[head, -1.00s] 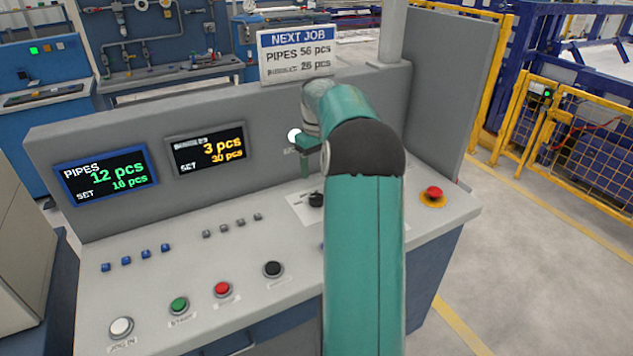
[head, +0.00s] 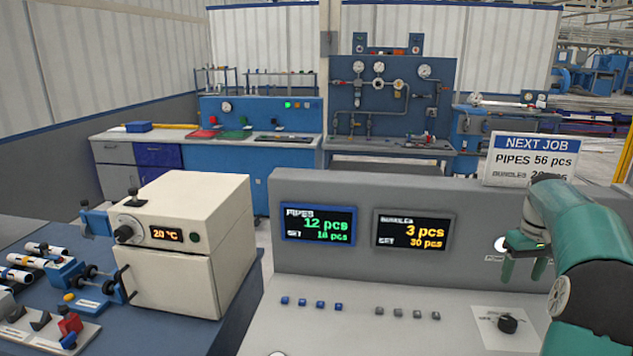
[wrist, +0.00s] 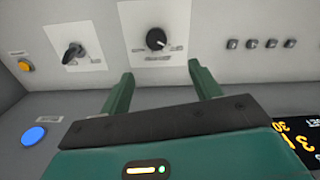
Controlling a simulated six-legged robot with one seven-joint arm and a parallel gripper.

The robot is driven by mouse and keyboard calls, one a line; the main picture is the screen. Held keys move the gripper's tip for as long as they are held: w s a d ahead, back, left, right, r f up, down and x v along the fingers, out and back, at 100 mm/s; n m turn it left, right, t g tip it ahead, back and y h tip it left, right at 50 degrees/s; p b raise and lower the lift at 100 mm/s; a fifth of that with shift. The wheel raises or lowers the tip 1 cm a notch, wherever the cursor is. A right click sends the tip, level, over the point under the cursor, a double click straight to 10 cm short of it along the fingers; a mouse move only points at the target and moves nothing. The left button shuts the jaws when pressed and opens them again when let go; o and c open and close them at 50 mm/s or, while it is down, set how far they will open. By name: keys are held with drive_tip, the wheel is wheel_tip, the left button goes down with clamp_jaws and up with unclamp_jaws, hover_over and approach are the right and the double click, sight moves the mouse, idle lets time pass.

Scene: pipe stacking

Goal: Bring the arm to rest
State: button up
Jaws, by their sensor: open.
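My green arm (head: 600,265) reaches in from the right side of the head view over the grey control console (head: 360,180). My gripper (head: 523,270) hangs down in front of the console's upright panel, above the black rotary knob (head: 508,323). In the wrist view my gripper (wrist: 160,88) shows two green fingers spread apart with nothing between them. Beyond the fingers is a black knob (wrist: 156,40) on a white plate. The fingers look clear of the knob.
The console carries a PIPES display (head: 318,225), a second display (head: 414,231) and small buttons. A NEXT JOB sign (head: 530,158) stands on top. To the left, a cream oven (head: 185,245) and several small parts sit on a blue bench. In the wrist view are a lever switch (wrist: 74,53) and blue button (wrist: 34,135).

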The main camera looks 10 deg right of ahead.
drive_tip(key=s+a+r+t, duration=0.1)
drive_tip(key=a+r, duration=0.2)
drive_tip(key=a, duration=0.5)
drive_tip(key=s+a+r+n+h, duration=0.1)
drive_tip(key=s+a+r, duration=0.15)
drive_tip(key=a, duration=0.65)
drive_tip(key=s+a+r+t, duration=0.1)
drive_tip(key=a+r, duration=0.2)
drive_tip(key=a, duration=0.5)
drive_tip(key=s+a+f+t, duration=0.1)
drive_tip(key=s+a+f, duration=0.2)
drive_tip(key=s+a, duration=0.5)
drive_tip(key=s+a+f+t+y, duration=0.1)
drive_tip(key=s+a+f+t, duration=0.1)
drive_tip(key=s+a, duration=0.6)
drive_tip(key=shift+s+a+f+t, duration=0.3)
drive_tip(key=shift+s+f, duration=0.15)
drive_tip(key=shift+s, duration=0.3)
